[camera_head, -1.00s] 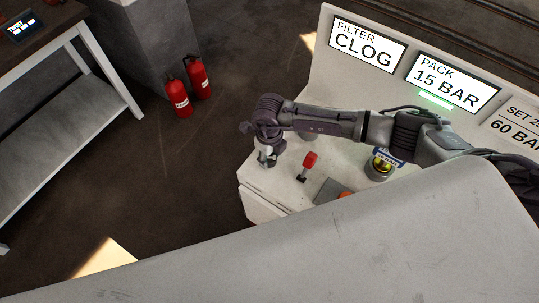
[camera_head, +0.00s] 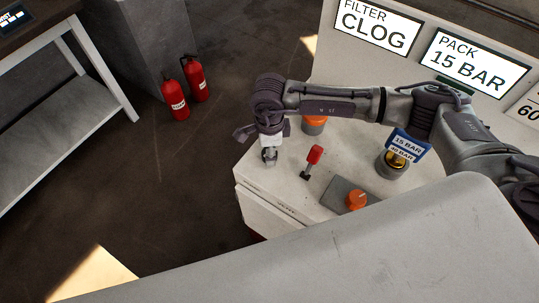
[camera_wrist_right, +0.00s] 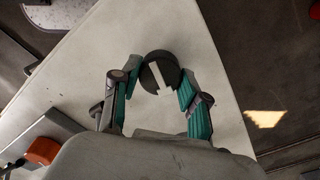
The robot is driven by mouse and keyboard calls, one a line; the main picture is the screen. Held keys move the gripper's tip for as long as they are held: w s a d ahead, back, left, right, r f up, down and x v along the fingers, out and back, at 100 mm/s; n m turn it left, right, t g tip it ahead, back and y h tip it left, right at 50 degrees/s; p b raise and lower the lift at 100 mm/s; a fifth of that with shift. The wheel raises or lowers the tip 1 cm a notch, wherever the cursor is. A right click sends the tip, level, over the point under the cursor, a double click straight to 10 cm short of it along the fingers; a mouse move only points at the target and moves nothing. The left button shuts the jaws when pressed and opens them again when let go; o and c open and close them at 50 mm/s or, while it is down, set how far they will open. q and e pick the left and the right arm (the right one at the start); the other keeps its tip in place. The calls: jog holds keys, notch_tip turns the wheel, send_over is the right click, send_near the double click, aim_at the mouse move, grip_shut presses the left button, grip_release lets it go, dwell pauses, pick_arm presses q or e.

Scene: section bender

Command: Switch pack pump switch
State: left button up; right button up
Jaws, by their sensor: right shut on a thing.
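A dark round knob with a white pointer mark (camera_wrist_right: 155,66) stands on the pale console top, near its corner. My right gripper (camera_wrist_right: 161,76) has its teal-lined fingers closed around this knob, one on each side. In the head view my right gripper (camera_head: 269,152) points down at the console's left corner; the knob is mostly hidden there. The pack display (camera_head: 472,65) reads "PACK 15 BAR". A strip under it looks dark green and is partly behind my arm. My left gripper is not in view.
A red-handled lever (camera_head: 314,154) stands close right of the gripper. An orange knob on a grey plate (camera_head: 357,200), a gauge with a blue "15 BAR" label (camera_head: 407,144) and an orange-banded object (camera_head: 315,124) are nearby. Fire extinguishers (camera_head: 176,100) stand on the floor.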

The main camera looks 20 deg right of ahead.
jog(key=shift+n+b, duration=1.15)
jog(key=shift+n, duration=0.05)
jog(key=o, duration=1.1)
jog(key=shift+o, duration=0.2)
notch_tip(320, 180, up, 12)
